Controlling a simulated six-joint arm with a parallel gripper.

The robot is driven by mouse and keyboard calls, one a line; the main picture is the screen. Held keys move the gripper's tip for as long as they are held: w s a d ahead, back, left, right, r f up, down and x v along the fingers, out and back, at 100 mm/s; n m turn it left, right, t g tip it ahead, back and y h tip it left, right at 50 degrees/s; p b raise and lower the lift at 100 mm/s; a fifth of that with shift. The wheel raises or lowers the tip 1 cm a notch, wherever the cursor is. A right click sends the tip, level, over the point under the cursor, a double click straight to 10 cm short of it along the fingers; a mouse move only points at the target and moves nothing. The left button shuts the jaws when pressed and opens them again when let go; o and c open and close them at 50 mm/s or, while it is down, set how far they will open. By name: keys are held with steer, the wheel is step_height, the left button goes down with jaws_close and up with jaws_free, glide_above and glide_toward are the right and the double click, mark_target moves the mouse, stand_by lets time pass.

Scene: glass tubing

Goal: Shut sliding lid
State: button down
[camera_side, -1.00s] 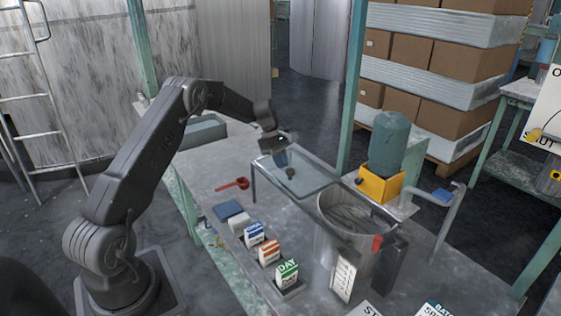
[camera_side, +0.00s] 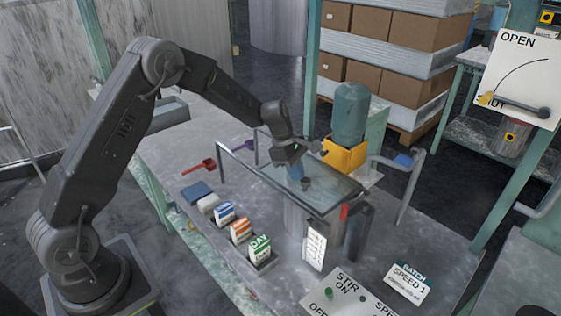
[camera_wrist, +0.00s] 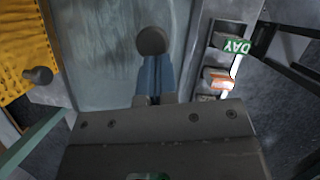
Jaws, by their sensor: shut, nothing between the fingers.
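The clear sliding lid (camera_side: 335,190) lies on its two rails above the metal vat (camera_side: 295,218). It covers the vat's mouth, and its front edge is near the red block (camera_side: 344,211) at the rail end. I cannot tell whether they touch. The lid's dark round knob (camera_side: 306,184) shows large in the wrist view (camera_wrist: 151,40). My gripper (camera_side: 295,176) is shut and empty, low over the lid behind the knob. Its blue fingers (camera_wrist: 155,75) reach toward the knob, with the tips at or very close to it.
Day-marked and other small cartons (camera_side: 260,248) stand in a row left of the vat. A red scoop (camera_side: 198,165) lies behind them. A yellow-based green tank (camera_side: 349,115) stands right of the rails. Control signs (camera_side: 345,292) are in front.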

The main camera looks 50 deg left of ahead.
steer(key=shift+d, duration=1.05)
